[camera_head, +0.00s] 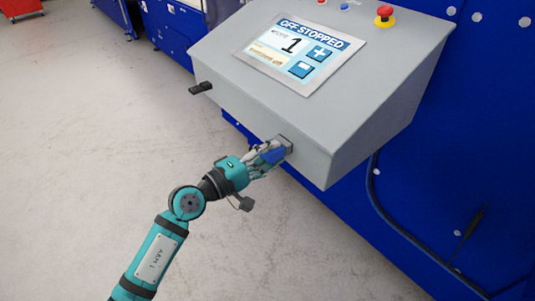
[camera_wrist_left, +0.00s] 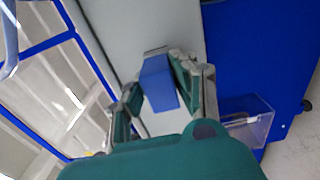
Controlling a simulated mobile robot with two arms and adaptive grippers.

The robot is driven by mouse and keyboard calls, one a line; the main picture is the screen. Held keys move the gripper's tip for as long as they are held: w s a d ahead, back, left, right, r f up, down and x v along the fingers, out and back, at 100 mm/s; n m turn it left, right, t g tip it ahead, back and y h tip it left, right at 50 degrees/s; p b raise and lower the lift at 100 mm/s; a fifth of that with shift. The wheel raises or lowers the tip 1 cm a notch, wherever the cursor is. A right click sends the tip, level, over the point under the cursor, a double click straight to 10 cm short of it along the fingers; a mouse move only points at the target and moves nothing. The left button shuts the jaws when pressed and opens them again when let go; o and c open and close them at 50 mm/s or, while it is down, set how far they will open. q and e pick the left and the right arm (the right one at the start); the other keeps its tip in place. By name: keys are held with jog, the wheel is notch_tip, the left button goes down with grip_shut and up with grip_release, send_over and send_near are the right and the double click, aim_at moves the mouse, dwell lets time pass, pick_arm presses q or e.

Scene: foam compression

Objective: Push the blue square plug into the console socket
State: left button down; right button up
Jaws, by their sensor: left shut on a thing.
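The blue square plug (camera_head: 272,156) is between the fingers of my left gripper (camera_head: 262,158), which is shut on it. In the left wrist view the plug (camera_wrist_left: 158,83) shows between the fingers of my left gripper (camera_wrist_left: 157,97). The plug's far end is at the grey socket (camera_head: 285,143) on the lower front face of the grey console (camera_head: 350,137). In the wrist view the socket's edge (camera_wrist_left: 155,51) shows just beyond the plug. I cannot tell whether the plug's end is inside the socket or only against it. My right gripper is not in view.
The console has a screen (camera_head: 305,47) reading "OFF STOPPED" and a red emergency button (camera_head: 384,13). A black part (camera_head: 201,88) sticks out at its left edge. A dark cable (camera_head: 400,232) runs down the blue machine wall (camera_head: 465,150). The floor (camera_head: 90,140) at left is open.

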aim_at(265, 156)
pick_arm(q)
jog(key=shift+d, duration=0.1)
jog(key=c, duration=1.3)
grip_release()
jog(key=o, duration=0.3)
jog(key=shift+w+d, duration=0.1)
jog(key=shift+w, duration=0.05)
jog(key=shift+o, duration=0.2)
jog(key=shift+v, duration=1.4)
jog(key=shift+b+v, duration=0.7)
jog(key=shift+v, duration=1)
